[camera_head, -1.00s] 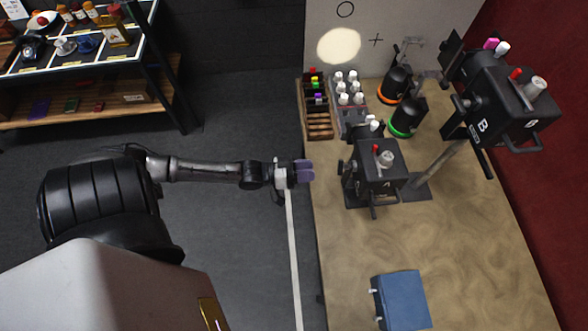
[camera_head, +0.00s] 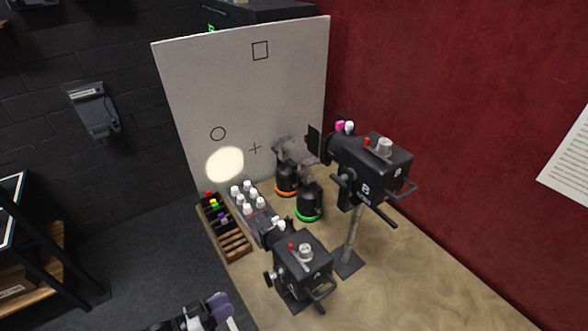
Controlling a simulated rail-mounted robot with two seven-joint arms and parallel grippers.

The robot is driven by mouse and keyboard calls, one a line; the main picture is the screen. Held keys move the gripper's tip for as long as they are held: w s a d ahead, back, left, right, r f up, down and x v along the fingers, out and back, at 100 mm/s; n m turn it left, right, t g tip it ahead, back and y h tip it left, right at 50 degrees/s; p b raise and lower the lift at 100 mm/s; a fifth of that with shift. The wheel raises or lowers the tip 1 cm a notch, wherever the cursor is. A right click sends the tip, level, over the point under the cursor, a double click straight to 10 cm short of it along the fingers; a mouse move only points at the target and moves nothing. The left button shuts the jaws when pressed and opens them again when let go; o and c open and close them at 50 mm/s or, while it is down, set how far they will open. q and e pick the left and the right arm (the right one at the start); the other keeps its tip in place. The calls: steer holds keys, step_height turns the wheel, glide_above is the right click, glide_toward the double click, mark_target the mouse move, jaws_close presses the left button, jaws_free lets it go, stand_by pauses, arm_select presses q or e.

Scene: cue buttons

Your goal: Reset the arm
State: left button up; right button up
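My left gripper (camera_head: 220,308) is at the bottom edge of the head view, with purple fingertips. It is to the left of the table (camera_head: 422,290) and apart from the things on it. Its fingers are small and partly overlapped, so I cannot tell whether they are open or shut. No object shows in it. My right gripper is out of view.
Two black spotlights, A (camera_head: 303,262) and B (camera_head: 372,170), stand on the table. Behind them are a panel with white buttons (camera_head: 248,208), a wooden rack (camera_head: 233,243), two black lamps with orange (camera_head: 287,190) and green (camera_head: 308,214) rings, and a white board (camera_head: 235,90) with a light spot.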

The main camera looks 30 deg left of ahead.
arm_select(q)
steer(key=s+a+f+m+g+y, duration=0.1)
steer(key=s+f+m+g+y, duration=0.55)
steer(key=f+g, duration=0.35)
steer(key=s+d+r+n+g+p, duration=0.1)
steer(key=s+d+r+n+p, duration=0.1)
steer(key=d+r, duration=0.5)
steer(key=s+d+r+n+g+p, duration=0.2)
steer(key=d+r+p, duration=0.3)
steer(key=r, duration=0.5)
steer(key=shift+s+d+r, duration=0.2)
steer(key=shift+s+d, duration=0.6)
steer(key=shift+d, duration=0.1)
